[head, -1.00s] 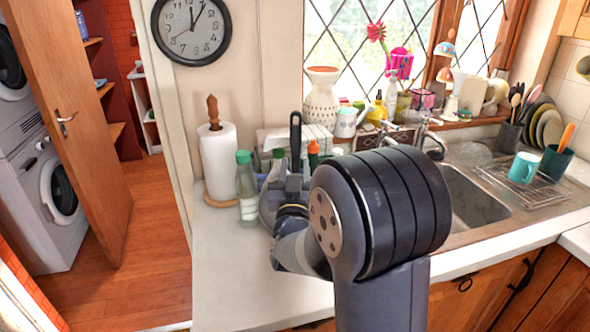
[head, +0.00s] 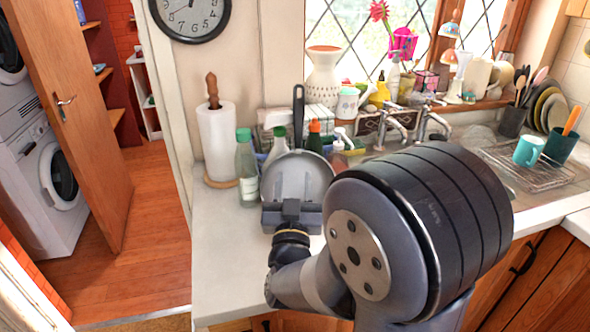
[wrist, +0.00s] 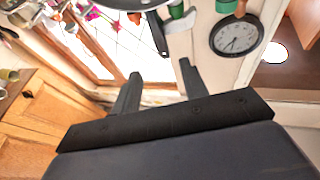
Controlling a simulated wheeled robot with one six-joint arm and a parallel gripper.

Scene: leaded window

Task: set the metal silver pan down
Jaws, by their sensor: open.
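The silver pan (head: 317,181) is in the middle of the head view, its round face towards me and its dark handle (head: 298,112) pointing up in the picture. It appears at the back of the counter, but I cannot tell whether it lies flat or leans. My gripper (head: 292,205) is in front of the pan and hides its lower edge. In the wrist view my gripper (wrist: 158,84) has its two fingers apart with nothing between them. The pan (wrist: 130,4) is cut off by that view's top edge, its handle (wrist: 157,34) beyond the fingertips.
A green-capped bottle (head: 246,170) and a paper towel roll (head: 217,142) stand left of the pan. More bottles (head: 314,138) stand behind it. The sink taps (head: 392,128) and a drying rack (head: 525,166) are to the right. The counter's front left (head: 225,260) is clear.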

